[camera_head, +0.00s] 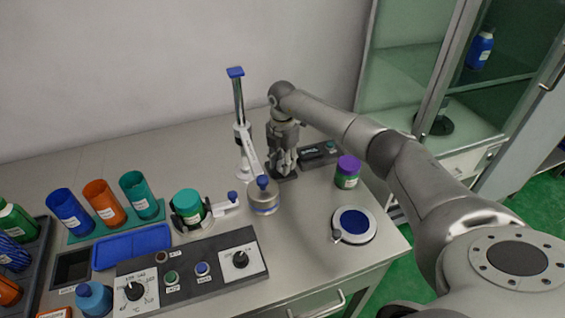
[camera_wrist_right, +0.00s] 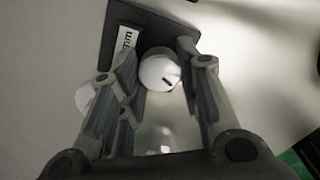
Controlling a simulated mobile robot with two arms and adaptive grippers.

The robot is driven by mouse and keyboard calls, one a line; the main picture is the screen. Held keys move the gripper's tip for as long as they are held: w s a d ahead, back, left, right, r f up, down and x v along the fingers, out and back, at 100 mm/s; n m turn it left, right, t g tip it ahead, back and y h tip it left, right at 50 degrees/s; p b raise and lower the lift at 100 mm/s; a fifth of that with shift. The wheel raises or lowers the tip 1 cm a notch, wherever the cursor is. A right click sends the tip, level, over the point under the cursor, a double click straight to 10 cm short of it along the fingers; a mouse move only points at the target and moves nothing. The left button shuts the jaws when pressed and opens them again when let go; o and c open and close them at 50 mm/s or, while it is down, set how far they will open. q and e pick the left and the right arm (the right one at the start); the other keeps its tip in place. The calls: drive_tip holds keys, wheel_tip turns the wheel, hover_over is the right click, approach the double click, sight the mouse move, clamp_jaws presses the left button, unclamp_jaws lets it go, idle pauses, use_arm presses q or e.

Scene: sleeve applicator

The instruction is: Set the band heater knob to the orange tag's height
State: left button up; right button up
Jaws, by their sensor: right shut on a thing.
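My right gripper (camera_head: 285,165) points down at the back of the bench, right of the upright post. In the wrist view its fingers (camera_wrist_right: 157,85) are shut on a white round knob (camera_wrist_right: 160,70) with a short black mark. This knob stands on a dark plate (camera_wrist_right: 152,22) with a label ending in "mm"; the rest of the label is hidden. An orange cup (camera_head: 104,202) with a white label stands at the left; its print is too small to read. My left gripper is not in view.
A post stand (camera_head: 239,115) with a blue cap is left of my gripper. A dark box (camera_head: 320,153) and a purple-lidded green jar (camera_head: 347,172) stand to its right. A dial panel (camera_head: 205,262) lies at the front. The bench's right front is mostly clear around a blue dish (camera_head: 354,221).

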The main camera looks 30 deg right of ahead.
drive_tip(key=n+b, duration=0.1)
drive_tip(key=n, duration=0.6)
drive_tip(key=shift+b, duration=0.3)
drive_tip(key=n+b, duration=0.1)
drive_tip(key=n, duration=0.5)
drive_tip(key=shift+n+b, duration=0.3)
drive_tip(key=shift+n, duration=0.1)
drive_tip(key=n+b, duration=0.1)
drive_tip(key=n, duration=0.5)
drive_tip(key=n+b, duration=0.1)
drive_tip(key=n, duration=0.5)
drive_tip(key=shift+n, duration=0.3)
drive_tip(key=shift+r, duration=0.1)
drive_tip(key=shift+d, duration=0.1)
drive_tip(key=o, duration=1.1)
drive_tip(key=shift+c, duration=0.2)
